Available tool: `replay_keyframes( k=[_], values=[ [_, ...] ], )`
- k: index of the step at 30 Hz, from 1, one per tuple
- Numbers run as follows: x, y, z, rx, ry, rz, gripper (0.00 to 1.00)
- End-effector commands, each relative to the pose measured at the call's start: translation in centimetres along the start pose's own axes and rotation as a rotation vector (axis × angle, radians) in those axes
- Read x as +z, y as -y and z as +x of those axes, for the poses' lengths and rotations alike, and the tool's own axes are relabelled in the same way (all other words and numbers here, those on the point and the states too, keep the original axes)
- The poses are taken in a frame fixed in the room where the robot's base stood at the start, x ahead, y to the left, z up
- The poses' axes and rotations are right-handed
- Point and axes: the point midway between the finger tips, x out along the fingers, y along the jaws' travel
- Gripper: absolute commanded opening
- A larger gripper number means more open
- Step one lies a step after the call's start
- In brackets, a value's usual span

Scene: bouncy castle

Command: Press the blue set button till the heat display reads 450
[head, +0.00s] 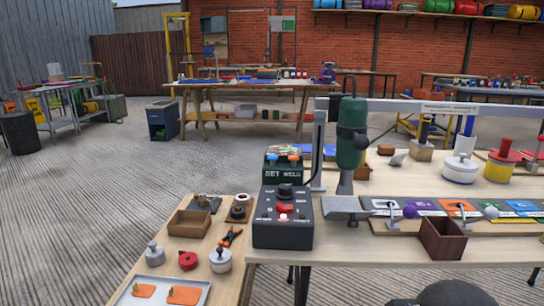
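A dark green box with the white words SET and WELD on its front (283,172) stands on the workbench, left of the green welder (352,132). On its top a blue button (269,157) sits above the word SET and an orange button (294,158) sits above WELD. A small panel behind the buttons is too small to read, so I cannot make out a heat number. A dark control box with a knob and a red switch (284,222) stands in front of it. My gripper is not in view; a dark rounded shape shows at the bottom right.
A lower side table holds a wooden box (189,223), weights, orange-handled pliers (230,237) and a metal tray (163,292). Coloured sheets (420,207), clamps and a brown box (442,238) lie on the bench to the right. Open floor lies left of the tables.

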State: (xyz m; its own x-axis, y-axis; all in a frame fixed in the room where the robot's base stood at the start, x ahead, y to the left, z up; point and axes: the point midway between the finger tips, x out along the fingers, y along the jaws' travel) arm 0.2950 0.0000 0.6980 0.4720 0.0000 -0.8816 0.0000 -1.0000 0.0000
Motion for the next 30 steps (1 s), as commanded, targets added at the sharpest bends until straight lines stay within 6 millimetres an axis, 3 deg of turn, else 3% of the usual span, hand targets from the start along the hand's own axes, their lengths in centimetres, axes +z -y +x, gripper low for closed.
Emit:
replay_keyframes(
  k=[9, 16, 30],
  values=[
    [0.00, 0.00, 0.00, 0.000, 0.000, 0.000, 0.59],
    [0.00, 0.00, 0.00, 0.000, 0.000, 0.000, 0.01],
    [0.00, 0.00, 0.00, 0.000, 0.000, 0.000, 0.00]
  ],
)
